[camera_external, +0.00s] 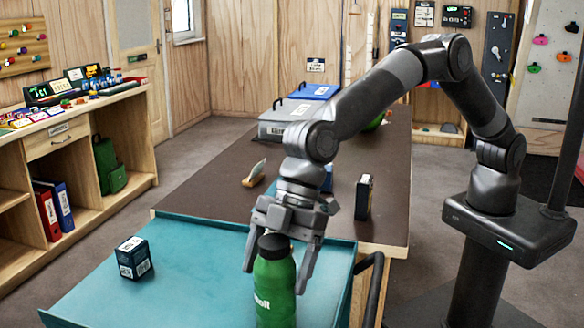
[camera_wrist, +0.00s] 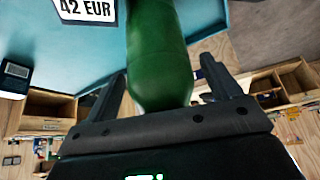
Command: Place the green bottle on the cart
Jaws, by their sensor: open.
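The green bottle (camera_external: 275,290) has a dark cap and white lettering and is upright at the front of the external view. Its base is cut off by the frame edge, so I cannot see what it touches. The cart (camera_external: 200,255) has a teal top with raised edges and a dark handle at its right. My gripper (camera_external: 277,275) points down over the bottle, its open fingers on either side of the bottle's upper part. In the wrist view the bottle (camera_wrist: 160,55) shows between the spread fingers, with teal surface behind it.
A dark box (camera_external: 133,258) stands on the cart's left part. Behind is a brown table (camera_external: 330,200) with an upright black box (camera_external: 363,197), a small wooden item (camera_external: 254,174) and a grey case (camera_external: 285,122). The teal surface between the dark box and the bottle is clear.

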